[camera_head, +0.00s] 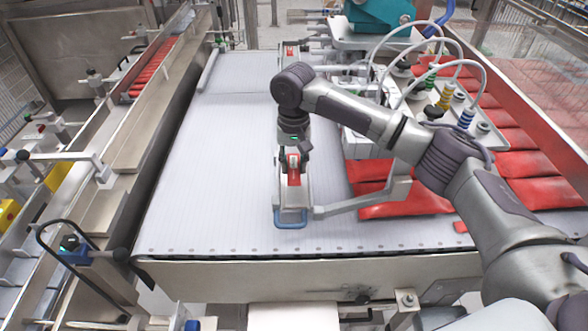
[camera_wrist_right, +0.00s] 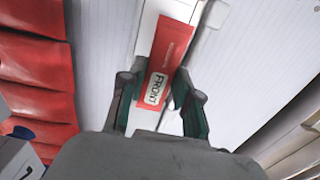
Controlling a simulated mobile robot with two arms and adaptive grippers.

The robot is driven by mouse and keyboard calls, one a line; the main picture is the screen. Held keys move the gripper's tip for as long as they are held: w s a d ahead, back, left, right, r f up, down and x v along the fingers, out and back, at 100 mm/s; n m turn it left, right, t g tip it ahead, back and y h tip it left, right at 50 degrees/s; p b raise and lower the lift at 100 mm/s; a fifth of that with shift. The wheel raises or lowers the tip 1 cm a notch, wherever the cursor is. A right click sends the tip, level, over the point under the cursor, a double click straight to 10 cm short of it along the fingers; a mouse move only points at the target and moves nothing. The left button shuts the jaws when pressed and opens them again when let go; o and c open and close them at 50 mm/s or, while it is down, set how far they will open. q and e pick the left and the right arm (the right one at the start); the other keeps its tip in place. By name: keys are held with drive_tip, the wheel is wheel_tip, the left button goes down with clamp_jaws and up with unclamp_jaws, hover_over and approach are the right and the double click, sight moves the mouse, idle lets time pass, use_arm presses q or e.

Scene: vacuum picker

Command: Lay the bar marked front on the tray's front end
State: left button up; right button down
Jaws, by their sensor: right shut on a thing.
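The bar marked FRONT (camera_wrist_right: 170,42) is red with a white label. It lies between the two fingers of my right gripper (camera_wrist_right: 157,104), which is shut on it. In the head view, the right gripper (camera_head: 293,158) points down over a narrow pale metal rail with the red bar (camera_head: 293,176) at its fingertips. Whether the bar touches the rail beneath is hard to tell. No part stands out clearly as the tray. My left gripper is not in view.
The white ribbed conveyor belt (camera_head: 215,160) is clear to the left. A blue-edged end piece (camera_head: 290,218) sits at the rail's near end. Red packs (camera_head: 410,200) lie to the right beneath my arm. A suction head with coloured fittings (camera_head: 440,95) stands behind the arm.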

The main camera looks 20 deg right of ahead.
sight(294, 167)
wheel_tip(294, 167, down, 2)
drive_tip(key=shift+f, duration=0.5)
drive_tip(key=shift+f+p, duration=0.25)
drive_tip(key=shift+p, duration=0.15)
drive_tip(key=shift+f, duration=0.35)
drive_tip(key=c, duration=0.8)
unclamp_jaws()
